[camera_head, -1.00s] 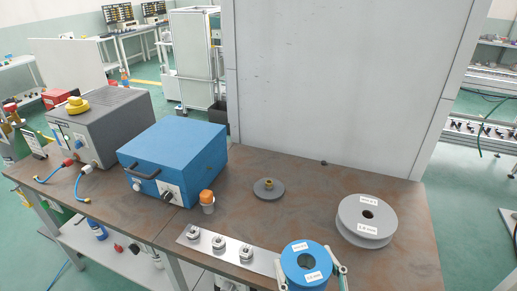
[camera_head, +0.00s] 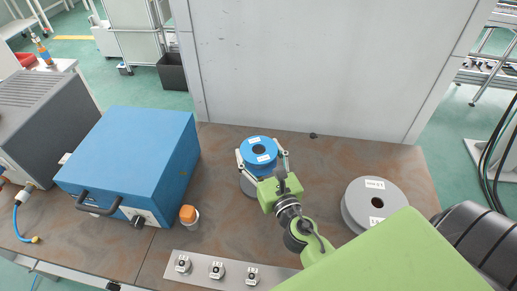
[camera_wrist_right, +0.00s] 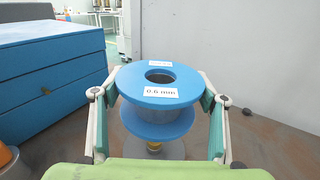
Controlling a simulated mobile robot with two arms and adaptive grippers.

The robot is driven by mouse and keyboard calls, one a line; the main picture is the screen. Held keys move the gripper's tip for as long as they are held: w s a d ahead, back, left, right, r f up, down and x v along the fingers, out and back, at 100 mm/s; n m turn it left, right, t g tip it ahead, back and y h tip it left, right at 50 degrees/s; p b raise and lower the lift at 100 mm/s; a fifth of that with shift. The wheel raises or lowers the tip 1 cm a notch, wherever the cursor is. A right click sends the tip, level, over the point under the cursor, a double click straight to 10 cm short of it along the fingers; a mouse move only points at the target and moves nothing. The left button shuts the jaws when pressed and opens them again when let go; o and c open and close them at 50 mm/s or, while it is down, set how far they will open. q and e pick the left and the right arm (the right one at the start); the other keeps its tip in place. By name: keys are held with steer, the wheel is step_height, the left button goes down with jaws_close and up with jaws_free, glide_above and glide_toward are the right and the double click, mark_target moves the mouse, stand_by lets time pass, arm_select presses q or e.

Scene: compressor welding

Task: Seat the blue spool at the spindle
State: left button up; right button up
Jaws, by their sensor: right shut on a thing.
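The blue spool (camera_head: 259,147) is held level by my right gripper (camera_head: 262,160), whose fingers close on it from both sides. In the right wrist view the spool (camera_wrist_right: 158,82) carries a "0.6 mm" label, and the fingers of the gripper (camera_wrist_right: 156,112) press at its left and right. The spindle has a grey round base (camera_head: 248,187), partly hidden under the spool in the head view. In the right wrist view its brass-coloured post (camera_wrist_right: 154,147) shows just below the spool's lower flange, so the spool is above the base. My left gripper is not in view.
A grey spool (camera_head: 374,203) lies to the right. A metal strip with several fittings (camera_head: 199,270) lies at the front. A pale panel (camera_head: 315,70) rises behind the table (camera_head: 222,222).

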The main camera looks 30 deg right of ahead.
steer(key=shift+w, duration=0.2)
steer(key=shift+f+b, duration=0.8)
steer(key=shift+f, duration=0.05)
arm_select(q)
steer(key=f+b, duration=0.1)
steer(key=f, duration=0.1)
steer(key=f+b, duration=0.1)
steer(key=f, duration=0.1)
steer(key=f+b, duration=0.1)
steer(key=b, duration=0.1)
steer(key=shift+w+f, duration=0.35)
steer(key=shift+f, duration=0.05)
arm_select(e)
step_height(320, 180, down, 4)
steer(key=shift+f, duration=0.15)
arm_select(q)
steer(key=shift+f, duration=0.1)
arm_select(e)
steer(key=shift+f, duration=0.15)
arm_select(q)
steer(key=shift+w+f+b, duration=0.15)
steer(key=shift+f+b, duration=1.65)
steer(key=shift+b, duration=0.2)
arm_select(e)
steer(key=shift+f, duration=1.85)
